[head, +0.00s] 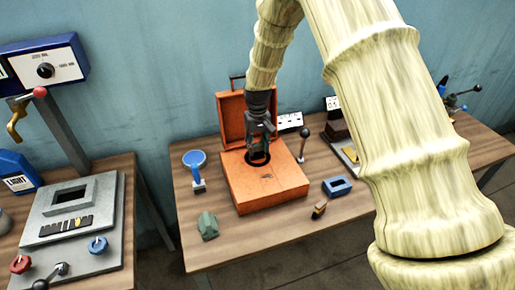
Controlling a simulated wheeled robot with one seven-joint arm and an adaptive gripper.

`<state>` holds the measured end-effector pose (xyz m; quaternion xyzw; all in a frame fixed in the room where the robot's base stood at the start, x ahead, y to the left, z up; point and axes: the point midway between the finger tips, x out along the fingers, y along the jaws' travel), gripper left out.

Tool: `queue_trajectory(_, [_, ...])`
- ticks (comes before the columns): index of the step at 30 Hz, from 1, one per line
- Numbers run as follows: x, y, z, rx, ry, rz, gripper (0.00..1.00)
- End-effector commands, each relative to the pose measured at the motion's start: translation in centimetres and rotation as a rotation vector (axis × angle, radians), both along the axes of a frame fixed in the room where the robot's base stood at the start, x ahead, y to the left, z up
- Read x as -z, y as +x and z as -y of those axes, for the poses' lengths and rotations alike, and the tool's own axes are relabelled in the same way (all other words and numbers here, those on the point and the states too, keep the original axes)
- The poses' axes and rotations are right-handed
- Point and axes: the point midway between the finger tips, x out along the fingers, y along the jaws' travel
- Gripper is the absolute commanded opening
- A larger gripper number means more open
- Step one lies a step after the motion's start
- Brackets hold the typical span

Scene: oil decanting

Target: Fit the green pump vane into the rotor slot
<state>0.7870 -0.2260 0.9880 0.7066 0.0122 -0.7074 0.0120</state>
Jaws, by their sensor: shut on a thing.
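My gripper (260,146) points down over the round dark opening in the top of the orange box (283,188). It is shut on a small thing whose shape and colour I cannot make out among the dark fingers. A grey-green block (207,227) lies on the table at the front left of the box, apart from my gripper. I cannot tell whether it is a pump vane. The rotor and its slot are not clear in the dark opening, which the fingers partly cover.
A blue round-headed stand (194,166) is left of the box. A blue hollow block (337,186), a small brown block (319,210) and a lever with a dark knob (303,140) are on the right. The open orange lid (231,118) stands behind. The table's front is mostly clear.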

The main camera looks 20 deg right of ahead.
Motion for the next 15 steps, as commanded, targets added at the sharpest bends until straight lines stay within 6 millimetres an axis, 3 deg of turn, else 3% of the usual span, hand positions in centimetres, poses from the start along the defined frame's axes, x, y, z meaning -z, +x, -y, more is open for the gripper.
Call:
queue_trajectory(8, [0.6, 0.4, 0.1, 0.0, 0.0, -0.001, 0.13])
queue_trajectory(15, [2.9, 0.4, 0.1, 0.0, 0.0, -0.002, 0.13])
